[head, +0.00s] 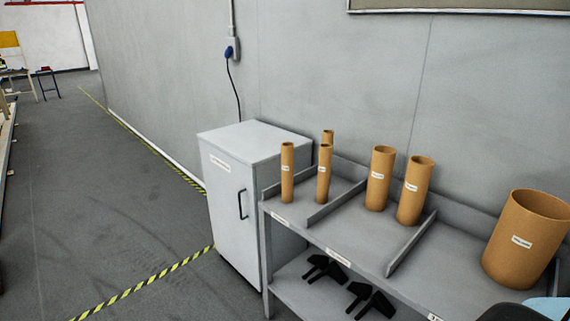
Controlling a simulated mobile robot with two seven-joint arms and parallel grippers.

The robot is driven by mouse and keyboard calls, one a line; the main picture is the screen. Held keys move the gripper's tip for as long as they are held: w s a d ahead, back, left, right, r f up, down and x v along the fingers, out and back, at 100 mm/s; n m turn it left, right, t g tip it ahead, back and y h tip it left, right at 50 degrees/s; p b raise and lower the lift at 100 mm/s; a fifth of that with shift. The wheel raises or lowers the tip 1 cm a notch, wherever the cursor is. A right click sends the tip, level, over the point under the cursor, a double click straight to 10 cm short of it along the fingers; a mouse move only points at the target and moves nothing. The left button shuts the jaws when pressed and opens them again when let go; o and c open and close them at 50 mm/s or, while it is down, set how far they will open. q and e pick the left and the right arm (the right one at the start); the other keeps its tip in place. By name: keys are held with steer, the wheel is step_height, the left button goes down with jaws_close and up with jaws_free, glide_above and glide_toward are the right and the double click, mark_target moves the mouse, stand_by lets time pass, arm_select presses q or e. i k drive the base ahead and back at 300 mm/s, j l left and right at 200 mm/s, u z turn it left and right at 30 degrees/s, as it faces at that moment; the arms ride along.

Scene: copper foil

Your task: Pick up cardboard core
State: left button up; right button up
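Several upright brown cardboard cores with white labels stand on a grey table with dividers (405,249) in the head view. Three thin cores are in the left section: one at the front left (287,174), one to its right (323,174), and one behind that is partly hidden (328,137). Two medium cores, a left one (380,180) and a right one (414,192), stand in the middle section. One large wide core (521,242) stands in the right section.
A grey cabinet (228,209) with a black handle stands against the table's left end. Black angular pieces (325,267) lie on the lower shelf. A grey wall is close behind. Open floor (90,215) with yellow-black tape lies to the left.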

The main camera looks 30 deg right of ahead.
mark_target(287, 147)
steer(key=i+z, duration=0.35)
steer(key=i, duration=0.25)
steer(key=i+j+z, duration=0.1)
steer(key=i+z, duration=0.25)
steer(key=i, duration=0.3)
steer(key=i+j+z, duration=0.1)
steer(key=i+z, duration=0.3)
steer(key=i, duration=0.3)
